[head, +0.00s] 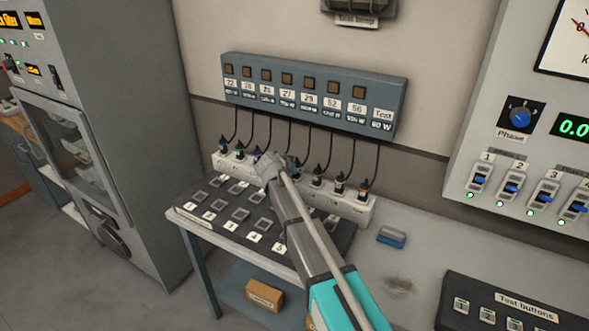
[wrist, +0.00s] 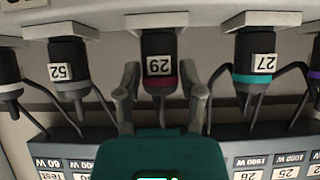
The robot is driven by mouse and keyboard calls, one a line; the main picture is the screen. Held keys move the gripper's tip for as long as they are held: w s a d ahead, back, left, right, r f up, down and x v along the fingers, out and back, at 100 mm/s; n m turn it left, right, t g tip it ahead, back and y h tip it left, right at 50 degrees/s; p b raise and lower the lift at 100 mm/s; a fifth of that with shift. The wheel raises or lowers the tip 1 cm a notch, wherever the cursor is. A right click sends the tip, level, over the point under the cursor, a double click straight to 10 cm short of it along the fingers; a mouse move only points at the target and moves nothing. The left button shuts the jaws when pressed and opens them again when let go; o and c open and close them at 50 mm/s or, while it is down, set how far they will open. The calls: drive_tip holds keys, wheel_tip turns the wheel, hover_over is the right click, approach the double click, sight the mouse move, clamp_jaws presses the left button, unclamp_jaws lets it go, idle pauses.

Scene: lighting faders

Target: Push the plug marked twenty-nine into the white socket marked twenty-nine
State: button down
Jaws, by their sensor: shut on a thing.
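The plug marked 29 (wrist: 160,45) is black with a dark red band and a white label, upside down in the wrist view. My gripper (wrist: 160,82) has one finger on each side of it, shut on its lower, cable-end part. The plug's far end meets the white socket (wrist: 155,19) above it in that view; I cannot tell how deep it sits, and no number on the socket is readable. In the head view my gripper (head: 272,167) is at the middle of the white socket strip (head: 352,208) and hides the plug.
Neighbouring plugs marked 52 (wrist: 68,65) and 27 (wrist: 255,60) stand close on both sides. Cables hang from a blue-grey labelled box (head: 315,98) on the wall. A black switch panel (head: 195,222) lies in front of the strip. A blue block (head: 391,237) lies on the table.

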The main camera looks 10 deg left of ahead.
drive_tip(key=shift+s+f, duration=0.1)
drive_tip(key=shift+c, duration=0.7)
unclamp_jaws()
wheel_tip(320, 180, up, 9)
drive_tip(key=p, duration=0.9)
drive_tip(key=s+a, duration=0.8)
drive_tip(key=shift+f, duration=0.15)
idle(0.4)
drive_tip(key=s+d+f+g, duration=0.2)
drive_tip(key=d, duration=0.4)
drive_tip(key=s+d+f+g, duration=0.1)
drive_tip(key=s+d, duration=0.1)
drive_tip(key=d, duration=0.5)
drive_tip(key=s+d+f+n+g+y, duration=0.2)
drive_tip(key=s+d+g, duration=0.1)
drive_tip(key=s+d, duration=0.7)
drive_tip(key=s+d+f+n+g+y, duration=0.2)
drive_tip(key=s+d+f+g, duration=0.1)
drive_tip(key=s+d, duration=0.7)
drive_tip(key=shift+s+d+g, duration=0.3)
drive_tip(key=shift+d+g, duration=0.4)
drive_tip(key=shift+d, duration=0.4)
